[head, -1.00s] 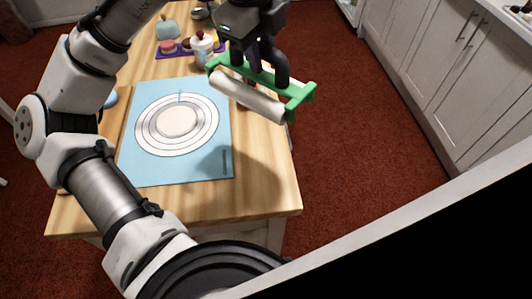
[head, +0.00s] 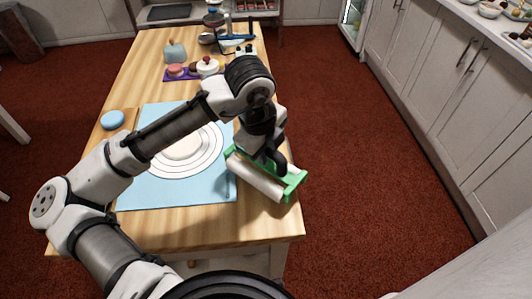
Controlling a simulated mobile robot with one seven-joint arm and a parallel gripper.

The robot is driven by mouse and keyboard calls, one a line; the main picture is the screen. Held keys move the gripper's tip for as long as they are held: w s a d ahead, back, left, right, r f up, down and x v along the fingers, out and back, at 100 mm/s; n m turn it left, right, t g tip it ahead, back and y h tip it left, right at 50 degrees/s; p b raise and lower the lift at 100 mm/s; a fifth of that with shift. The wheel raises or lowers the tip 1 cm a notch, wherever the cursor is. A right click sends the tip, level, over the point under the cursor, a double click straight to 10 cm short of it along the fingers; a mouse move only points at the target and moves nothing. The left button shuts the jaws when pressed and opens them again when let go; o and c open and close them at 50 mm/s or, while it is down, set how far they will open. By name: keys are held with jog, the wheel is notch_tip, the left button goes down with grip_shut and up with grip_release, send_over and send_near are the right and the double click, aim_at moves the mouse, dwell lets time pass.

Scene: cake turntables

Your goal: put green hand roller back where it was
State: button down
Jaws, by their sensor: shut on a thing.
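The green hand roller (head: 293,186) has a green frame and a white cylinder. It is at the right edge of the wooden table, beside the right side of the blue mat (head: 215,192). My gripper (head: 272,160) is shut on the roller's frame from above. The fingertips are partly hidden by the wrist. I cannot tell whether the roller touches the tabletop or hangs just above it. A flat pale disc (head: 184,147) lies on the mat's printed circles, partly behind my arm.
A purple tray (head: 170,76) with small cakes stands farther back, with a pale blue block-like item (head: 174,53) behind it. A blue round item (head: 113,120) lies at the left edge. The front right of the wooden table (head: 265,222) is bare.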

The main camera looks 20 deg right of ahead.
jog(key=shift+f, duration=0.85)
jog(key=shift+f+b, duration=0.3)
jog(key=shift+f, duration=0.1)
jog(key=shift+f, duration=0.15)
jog(key=c, duration=1.2)
grip_release()
jog(key=shift+f, duration=0.1)
jog(key=shift+c, duration=0.2)
